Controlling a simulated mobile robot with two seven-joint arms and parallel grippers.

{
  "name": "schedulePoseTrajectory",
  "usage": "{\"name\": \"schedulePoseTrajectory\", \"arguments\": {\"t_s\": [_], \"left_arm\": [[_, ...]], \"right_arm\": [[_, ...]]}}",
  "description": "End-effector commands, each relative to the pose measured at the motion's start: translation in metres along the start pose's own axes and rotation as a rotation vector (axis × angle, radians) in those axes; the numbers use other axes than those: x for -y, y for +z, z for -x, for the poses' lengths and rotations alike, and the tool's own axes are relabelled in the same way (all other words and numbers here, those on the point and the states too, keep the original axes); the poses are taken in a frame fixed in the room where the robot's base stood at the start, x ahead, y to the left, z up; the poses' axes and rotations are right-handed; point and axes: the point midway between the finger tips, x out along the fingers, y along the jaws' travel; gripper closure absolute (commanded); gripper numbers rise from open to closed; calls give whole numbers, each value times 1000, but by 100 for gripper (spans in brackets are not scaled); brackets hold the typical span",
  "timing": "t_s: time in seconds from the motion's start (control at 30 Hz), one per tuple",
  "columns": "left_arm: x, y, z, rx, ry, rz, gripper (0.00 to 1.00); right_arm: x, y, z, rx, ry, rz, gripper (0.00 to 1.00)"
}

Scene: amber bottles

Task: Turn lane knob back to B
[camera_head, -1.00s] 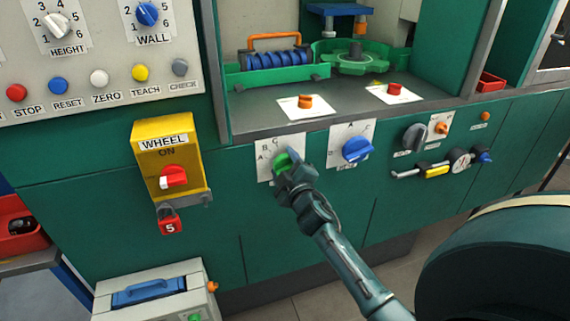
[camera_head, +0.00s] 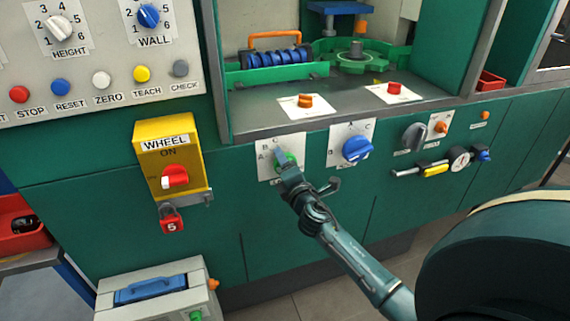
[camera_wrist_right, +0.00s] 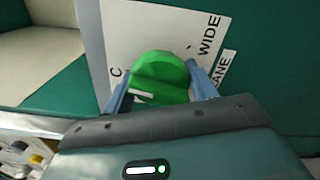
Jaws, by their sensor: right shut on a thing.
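The green lane knob (camera_head: 291,160) sits on a white plate with letters A, B and C, low on the green cabinet front. In the right wrist view the green knob (camera_wrist_right: 161,75) stands between the two blue fingers of my right gripper (camera_wrist_right: 158,80); the words WIDE and LANE and a letter C show around it. My right gripper (camera_head: 286,165) is shut on this knob and partly hides it in the head view. A white mark shows on the knob's lower left in the wrist view; which letter it points at I cannot tell. My left gripper is out of view.
A blue knob (camera_head: 356,149) on its own lettered plate is just right of the green one. A yellow WHEEL box (camera_head: 170,160) with a red switch and a red padlock (camera_head: 172,221) stands out at left. A grey knob (camera_head: 414,136) is farther right.

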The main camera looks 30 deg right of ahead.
Motion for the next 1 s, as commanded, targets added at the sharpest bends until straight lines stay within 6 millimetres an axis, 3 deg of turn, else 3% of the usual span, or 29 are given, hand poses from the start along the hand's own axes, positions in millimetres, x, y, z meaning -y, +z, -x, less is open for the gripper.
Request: {"name": "schedulePoseTrajectory", "arguments": {"t_s": [0.6,1.0], "left_arm": [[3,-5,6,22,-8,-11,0],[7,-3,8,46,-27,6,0]], "right_arm": [[0,1,0,-1,0,587,66],[1,1,0,-2,0,886,66]]}}
